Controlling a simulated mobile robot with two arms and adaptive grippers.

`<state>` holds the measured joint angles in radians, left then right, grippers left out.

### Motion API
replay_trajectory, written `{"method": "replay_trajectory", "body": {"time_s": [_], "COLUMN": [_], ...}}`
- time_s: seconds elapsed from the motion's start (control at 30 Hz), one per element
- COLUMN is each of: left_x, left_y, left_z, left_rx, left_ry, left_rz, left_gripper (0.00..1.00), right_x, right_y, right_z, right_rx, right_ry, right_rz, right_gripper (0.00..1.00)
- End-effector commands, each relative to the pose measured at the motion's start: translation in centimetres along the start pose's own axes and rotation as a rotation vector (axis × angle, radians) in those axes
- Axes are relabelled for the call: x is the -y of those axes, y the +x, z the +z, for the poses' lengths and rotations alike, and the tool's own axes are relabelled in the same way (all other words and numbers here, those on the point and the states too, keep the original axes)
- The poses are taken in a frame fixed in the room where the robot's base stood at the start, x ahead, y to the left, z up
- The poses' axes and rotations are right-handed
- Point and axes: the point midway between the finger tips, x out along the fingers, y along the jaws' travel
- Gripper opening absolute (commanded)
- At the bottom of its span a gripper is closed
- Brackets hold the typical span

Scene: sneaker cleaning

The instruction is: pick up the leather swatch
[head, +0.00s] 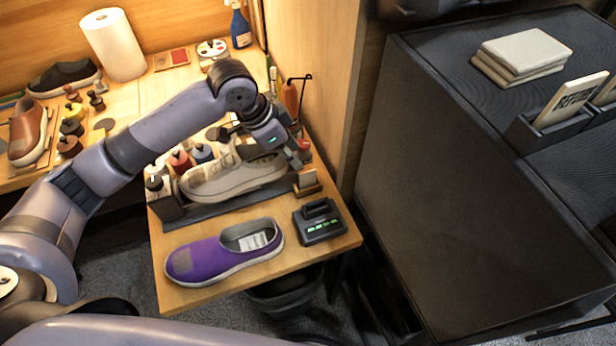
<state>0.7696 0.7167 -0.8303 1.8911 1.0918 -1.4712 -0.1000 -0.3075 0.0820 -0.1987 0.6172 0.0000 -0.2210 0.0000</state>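My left gripper (301,153) is at the right end of the grey-white sneaker (235,174), with its fingers pointing down. It is small and partly dark in the head view, so I cannot tell whether it is open or shut. Just below it, a small tan piece (307,179) stands in a low brown holder; it may be the leather swatch, but I cannot be sure. A flat red square (172,58) lies on the back bench, its material unclear. My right gripper is out of view.
A purple slip-on shoe (225,254) and a black device with green lights (320,222) are at the front of the wooden table (200,297). Several bottles stand left of the sneaker. A dark cabinet (450,170) stands at right.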

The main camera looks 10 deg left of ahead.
Motion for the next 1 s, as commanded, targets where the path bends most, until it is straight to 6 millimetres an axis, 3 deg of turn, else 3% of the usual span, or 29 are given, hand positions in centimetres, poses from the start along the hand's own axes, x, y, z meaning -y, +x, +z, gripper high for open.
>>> {"method": "replay_trajectory", "body": {"time_s": [0.1, 0.3, 0.57, 0.83, 1.0], "left_x": [-0.1, -0.1, 0.1, 0.4, 0.4], "left_y": [2.7, 6.2, 8.0, 11.8, 12.6], "left_z": [0.0, 0.0, 0.1, 0.6, 0.6], "left_rx": [0.001, 0.0, 0.0, 0.0, -0.002], "left_ry": [-0.002, -0.002, -0.001, -0.001, 0.001], "left_rz": [0.004, 0.002, 0.001, 0.001, -0.001], "left_gripper": [0.28, 0.28, 0.28, 0.28, 0.28], "right_x": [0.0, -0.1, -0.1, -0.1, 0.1], "right_y": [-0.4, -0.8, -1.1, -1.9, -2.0], "right_z": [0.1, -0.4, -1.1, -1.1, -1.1], "right_rx": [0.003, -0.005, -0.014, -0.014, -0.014], "right_ry": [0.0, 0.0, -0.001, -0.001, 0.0], "right_rz": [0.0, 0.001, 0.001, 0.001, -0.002], "right_gripper": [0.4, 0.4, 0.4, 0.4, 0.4]}}
